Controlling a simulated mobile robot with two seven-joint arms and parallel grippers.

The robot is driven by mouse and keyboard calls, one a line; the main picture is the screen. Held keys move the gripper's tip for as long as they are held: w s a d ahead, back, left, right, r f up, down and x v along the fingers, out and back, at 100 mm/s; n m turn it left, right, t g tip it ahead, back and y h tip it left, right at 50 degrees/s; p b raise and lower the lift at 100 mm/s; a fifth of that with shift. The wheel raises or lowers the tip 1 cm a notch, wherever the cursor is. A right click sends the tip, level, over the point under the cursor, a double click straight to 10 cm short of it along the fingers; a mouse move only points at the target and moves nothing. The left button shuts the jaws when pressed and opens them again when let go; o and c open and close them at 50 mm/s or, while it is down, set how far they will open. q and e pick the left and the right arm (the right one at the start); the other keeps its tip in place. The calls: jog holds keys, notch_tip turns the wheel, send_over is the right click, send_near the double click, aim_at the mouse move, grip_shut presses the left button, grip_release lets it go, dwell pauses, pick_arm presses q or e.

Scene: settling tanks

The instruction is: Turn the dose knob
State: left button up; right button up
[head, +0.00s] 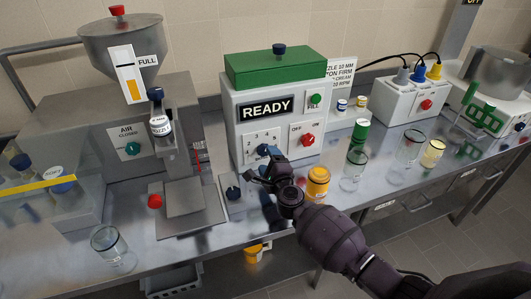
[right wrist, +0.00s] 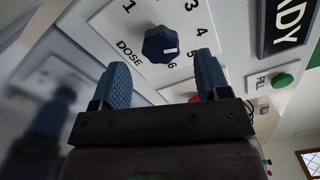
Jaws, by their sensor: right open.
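The dose knob (right wrist: 160,45) is a dark blue lobed knob on a white dial plate marked DOSE, with numerals around it. A white mark on it lies on its side toward the 5 and 6. In the head view the knob (head: 264,149) sits low on the front of the READY machine (head: 240,140), partly behind my gripper. My right gripper (right wrist: 163,72) is open, its two blue fingers pointing at the plate on either side of the knob, short of it or just at it; contact cannot be told. In the head view this gripper (head: 265,171) is just below the dial. My left gripper is not in view.
A red knob (head: 307,140) and a green FILL button (head: 316,99) are on the same machine. An orange jar (head: 318,184) stands close to my right wrist. A hopper filler (head: 185,140) stands left. Glass jars (head: 354,170) stand right on the steel bench.

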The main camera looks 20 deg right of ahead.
jog(key=s, duration=0.7)
jog(key=shift+p, duration=0.45)
jog(key=shift+d, duration=0.1)
